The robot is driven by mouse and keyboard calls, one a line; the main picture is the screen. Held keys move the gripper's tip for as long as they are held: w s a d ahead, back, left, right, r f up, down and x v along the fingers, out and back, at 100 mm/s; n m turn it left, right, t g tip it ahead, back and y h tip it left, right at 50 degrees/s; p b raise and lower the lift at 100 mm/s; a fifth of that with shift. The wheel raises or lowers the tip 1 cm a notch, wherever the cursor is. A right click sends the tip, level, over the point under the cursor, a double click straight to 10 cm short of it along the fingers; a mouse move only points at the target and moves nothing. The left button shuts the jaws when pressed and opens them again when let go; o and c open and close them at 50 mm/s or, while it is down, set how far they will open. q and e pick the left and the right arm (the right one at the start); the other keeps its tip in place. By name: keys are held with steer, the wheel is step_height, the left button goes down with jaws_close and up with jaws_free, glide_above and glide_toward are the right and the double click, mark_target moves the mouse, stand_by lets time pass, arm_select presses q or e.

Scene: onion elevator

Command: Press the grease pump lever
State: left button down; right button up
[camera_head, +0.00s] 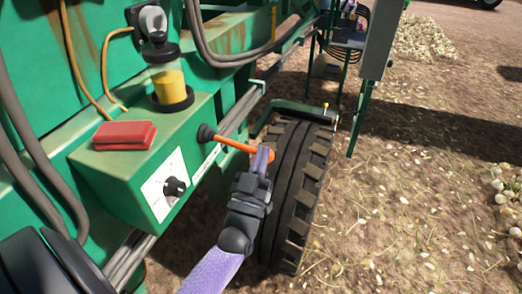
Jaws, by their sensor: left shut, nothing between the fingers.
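The grease pump lever (233,143) is an orange rod with a black base at the right side of a green box (118,178). It points to the right, with its far end beside my left gripper. My left gripper (262,158) is shut, and its fingertips are at the lever's outer end. They look very close to it or touching; I cannot tell which. A clear reservoir with yellow grease (168,82) stands on top of the box. My right gripper is not in view.
A red block (125,135) lies on the box, and a black dial (174,187) is on its front. A large black tyre (297,190) stands right behind my left gripper. Hoses run along the green machine. Open soil with scattered onions (508,190) lies to the right.

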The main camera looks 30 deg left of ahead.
arm_select(q)
steer(key=shift+s+a+f+m+h+b, duration=0.15)
steer(key=shift+f+m+h+b, duration=0.35)
steer(key=shift+f+m+h, duration=0.6)
steer(key=shift+w+a+f+m+h+b, duration=0.15)
steer(key=shift+f+m+h+b, duration=0.55)
steer(key=shift+m, duration=0.8)
steer(key=shift+s+a+f+m+h+b, duration=0.15)
steer(key=shift+a+f+m+h+b, duration=0.15)
steer(key=shift+f+m+h, duration=0.65)
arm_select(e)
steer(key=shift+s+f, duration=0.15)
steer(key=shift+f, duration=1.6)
arm_select(q)
steer(key=shift+f+m, duration=0.15)
steer(key=shift+m, duration=0.2)
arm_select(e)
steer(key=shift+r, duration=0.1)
